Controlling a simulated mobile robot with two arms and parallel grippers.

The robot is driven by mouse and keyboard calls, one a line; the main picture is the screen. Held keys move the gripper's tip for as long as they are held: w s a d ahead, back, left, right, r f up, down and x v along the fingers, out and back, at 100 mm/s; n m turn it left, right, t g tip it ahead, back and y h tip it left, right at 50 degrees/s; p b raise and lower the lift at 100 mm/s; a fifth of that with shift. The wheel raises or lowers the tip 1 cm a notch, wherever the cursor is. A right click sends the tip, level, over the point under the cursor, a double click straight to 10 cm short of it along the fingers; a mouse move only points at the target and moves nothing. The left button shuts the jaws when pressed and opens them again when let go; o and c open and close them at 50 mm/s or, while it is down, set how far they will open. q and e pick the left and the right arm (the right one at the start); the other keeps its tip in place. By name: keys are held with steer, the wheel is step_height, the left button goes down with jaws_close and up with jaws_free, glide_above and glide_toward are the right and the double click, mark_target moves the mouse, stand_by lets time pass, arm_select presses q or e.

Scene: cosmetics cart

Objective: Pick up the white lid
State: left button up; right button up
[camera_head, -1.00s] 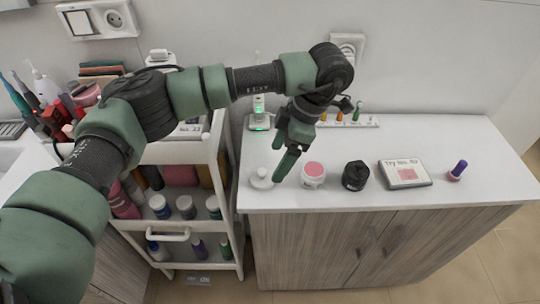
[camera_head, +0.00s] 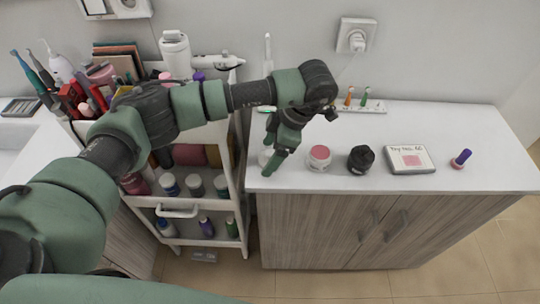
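The white lid (camera_head: 264,157) lies near the left edge of the white countertop (camera_head: 330,181). It is mostly hidden by my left gripper (camera_head: 271,155). The gripper points down at the lid, with one green finger in front and the other farther back. The fingers look apart, so it looks open, with no clear grasp on the lid. The open jar with pink contents (camera_head: 319,157) stands just right of the gripper, apart from it. My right gripper is not in view.
Right of the pink jar stand a black jar (camera_head: 361,159), a sign card (camera_head: 410,160) and a purple-topped bottle (camera_head: 461,159). A rack with small brushes (camera_head: 364,106) is at the back. A loaded white cart (camera_head: 246,175) stands left of the counter. The counter's front strip is clear.

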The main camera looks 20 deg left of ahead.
arm_select(q)
steer(key=c, duration=1.3)
steer(key=shift+r, duration=0.1)
